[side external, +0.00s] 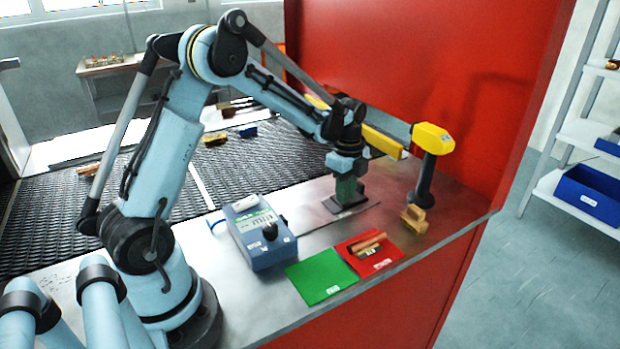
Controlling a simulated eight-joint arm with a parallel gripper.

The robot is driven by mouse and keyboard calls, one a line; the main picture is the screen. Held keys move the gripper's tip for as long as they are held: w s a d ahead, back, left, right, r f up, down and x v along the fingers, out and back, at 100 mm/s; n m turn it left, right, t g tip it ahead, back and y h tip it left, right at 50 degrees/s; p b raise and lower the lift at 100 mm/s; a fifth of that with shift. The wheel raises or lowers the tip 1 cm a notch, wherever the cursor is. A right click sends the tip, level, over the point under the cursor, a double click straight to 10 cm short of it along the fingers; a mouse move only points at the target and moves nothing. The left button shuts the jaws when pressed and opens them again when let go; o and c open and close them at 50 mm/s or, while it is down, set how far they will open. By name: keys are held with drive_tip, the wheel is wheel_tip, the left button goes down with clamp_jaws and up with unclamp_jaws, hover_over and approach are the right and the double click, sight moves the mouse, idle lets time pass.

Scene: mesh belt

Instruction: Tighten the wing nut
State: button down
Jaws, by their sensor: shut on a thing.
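My gripper (347,165) points down over a small dark green fixture (346,190) on the metal counter. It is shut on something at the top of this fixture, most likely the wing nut. The wing nut itself is hidden by the gripper and too small to make out. The fixture stands upright on a dark base plate (345,204).
A blue meter box (262,237), a green mat (322,281) and a red mat (390,262) with brown pieces (369,243) lie nearer the camera. A yellow-headed scanner on a black stand (427,180) is at right. A red panel (440,70) rises behind.

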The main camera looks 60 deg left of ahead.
drive_tip(key=shift+s+m, duration=0.1)
drive_tip(key=shift+m, duration=0.9)
drive_tip(key=c, duration=1.1)
unclamp_jaws()
wheel_tip(320, 180, up, 12)
